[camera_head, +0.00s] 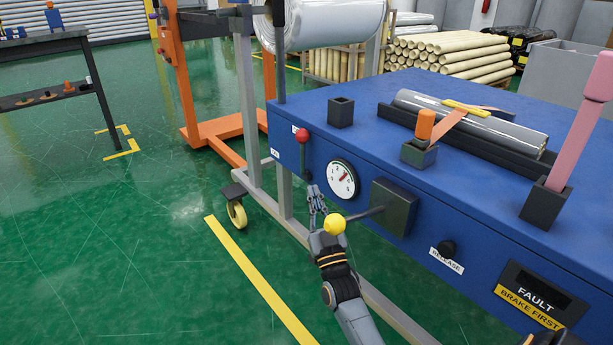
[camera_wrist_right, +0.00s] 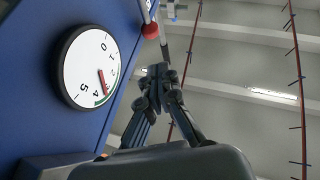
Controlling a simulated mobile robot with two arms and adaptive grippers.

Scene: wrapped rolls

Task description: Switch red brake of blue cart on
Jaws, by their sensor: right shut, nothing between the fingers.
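The blue cart (camera_head: 290,155) stands at the right of the head view. Its brake lever has a red ball knob (camera_head: 302,135) on the front face near the left corner, with a dark stem pointing down below the knob. The red knob also shows at the top of the right wrist view (camera_wrist_right: 150,31). My right gripper (camera_head: 315,194) is shut and empty, in front of the cart face, below and slightly right of the lever. In the right wrist view its fingertips (camera_wrist_right: 158,72) lie below the knob, apart from it in the picture. My left gripper is out of view.
A round gauge (camera_head: 342,180) sits right of the lever. A yellow-knobbed lever (camera_head: 334,224) on a dark box (camera_head: 394,207) sticks out close to my right gripper. A black release button (camera_head: 446,249) and fault panel (camera_head: 540,296) are further right. Open green floor lies left.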

